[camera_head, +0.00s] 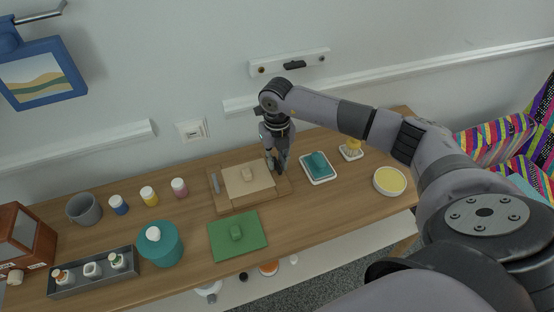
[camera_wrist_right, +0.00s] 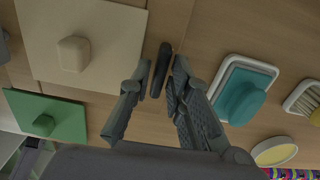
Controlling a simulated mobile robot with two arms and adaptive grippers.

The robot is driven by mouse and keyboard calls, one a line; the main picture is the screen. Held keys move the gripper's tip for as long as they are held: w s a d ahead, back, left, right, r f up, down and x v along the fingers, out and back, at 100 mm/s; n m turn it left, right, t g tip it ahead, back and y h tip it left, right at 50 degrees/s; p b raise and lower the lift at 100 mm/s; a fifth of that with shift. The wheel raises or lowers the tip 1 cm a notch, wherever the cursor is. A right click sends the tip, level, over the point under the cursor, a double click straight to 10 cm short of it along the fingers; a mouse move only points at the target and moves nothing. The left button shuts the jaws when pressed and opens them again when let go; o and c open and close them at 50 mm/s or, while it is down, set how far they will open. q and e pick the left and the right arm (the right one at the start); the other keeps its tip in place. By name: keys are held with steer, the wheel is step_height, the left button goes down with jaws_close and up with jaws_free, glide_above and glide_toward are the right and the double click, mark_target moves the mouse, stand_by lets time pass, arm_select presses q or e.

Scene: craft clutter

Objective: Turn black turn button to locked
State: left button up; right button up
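The black turn button (camera_wrist_right: 162,70) shows in the right wrist view as a dark elongated bar. It lies along the right edge of the beige panel (camera_wrist_right: 88,35), lengthwise to that edge. The panel, with a beige knob, sits on the wooden board (camera_head: 224,204) on the table. My right gripper (camera_head: 276,168) points down at the board's right side and hides the button in the head view. In the wrist view its fingers (camera_wrist_right: 160,78) are a little apart, one on each side of the button; contact cannot be told. My left gripper is not in view.
A grey bar (camera_head: 214,183) lies at the panel's left edge. A green panel (camera_head: 222,244) is in front.

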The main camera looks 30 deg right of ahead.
jaws_close()
steer(key=shift+m, duration=0.3)
steer(key=m, duration=0.3)
steer(key=shift+m, duration=0.3)
steer(key=m, duration=0.4)
steer(key=shift+m+p, duration=0.3)
steer(key=shift+p, duration=0.05)
steer(key=m+p, duration=0.1)
steer(key=m, duration=0.3)
steer(key=shift+r, duration=0.1)
steer(key=m+p, duration=0.1)
steer(key=m, duration=0.4)
steer(key=shift+m, duration=0.3)
